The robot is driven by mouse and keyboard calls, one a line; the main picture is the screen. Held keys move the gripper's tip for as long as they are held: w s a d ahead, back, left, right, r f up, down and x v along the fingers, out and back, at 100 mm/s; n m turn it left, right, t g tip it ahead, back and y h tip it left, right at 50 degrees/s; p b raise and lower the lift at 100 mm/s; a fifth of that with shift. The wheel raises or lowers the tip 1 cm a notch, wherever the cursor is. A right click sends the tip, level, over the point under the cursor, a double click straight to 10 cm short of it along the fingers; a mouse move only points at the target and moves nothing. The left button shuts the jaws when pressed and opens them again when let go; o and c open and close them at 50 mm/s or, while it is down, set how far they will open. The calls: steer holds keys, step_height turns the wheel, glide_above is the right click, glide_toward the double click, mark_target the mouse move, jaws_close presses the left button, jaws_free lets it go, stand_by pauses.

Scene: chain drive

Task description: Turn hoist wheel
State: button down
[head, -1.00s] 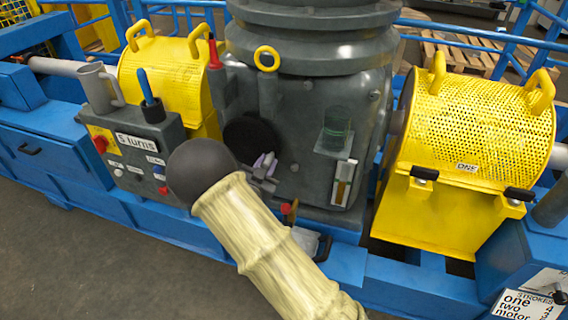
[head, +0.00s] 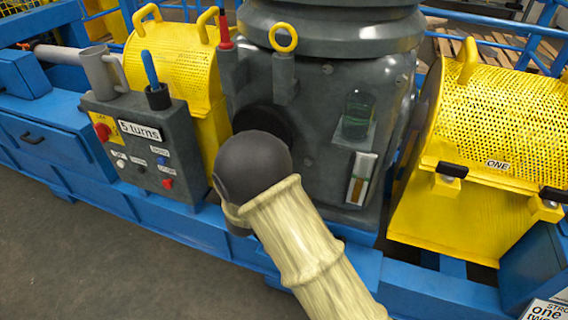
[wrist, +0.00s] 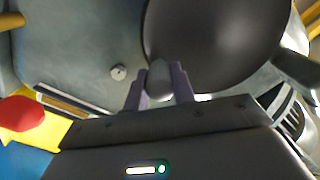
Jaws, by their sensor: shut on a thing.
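The hoist wheel appears as a dark round disc (head: 266,121) on the front of the grey housing (head: 310,125). My dark wrist joint covers its lower part in the head view. In the wrist view the wheel (wrist: 218,38) fills the top middle. My gripper (wrist: 159,88) is at the wheel's lower left rim there, with its two purple-grey fingers on either side of a small grey rounded handle (wrist: 159,75). The fingers are shut on this handle. Whether the handle joins the wheel is hard to see. In the head view my gripper is hidden behind my wrist.
A grey control box (head: 140,150) labelled "5 turns" stands left of my arm, with a grey mug (head: 98,72) on top. Yellow perforated guards flank the housing, one on the right (head: 490,130). A green sight glass (head: 357,113) sits right of the wheel.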

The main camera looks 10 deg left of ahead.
stand_by(0.3)
steer(key=c, duration=1.2)
jaws_free()
steer(key=shift+o, duration=0.2)
steer(key=shift+a, duration=0.1)
steer(key=p+v, duration=0.1)
steer(key=v, duration=1.6)
steer(key=shift+s, duration=0.15)
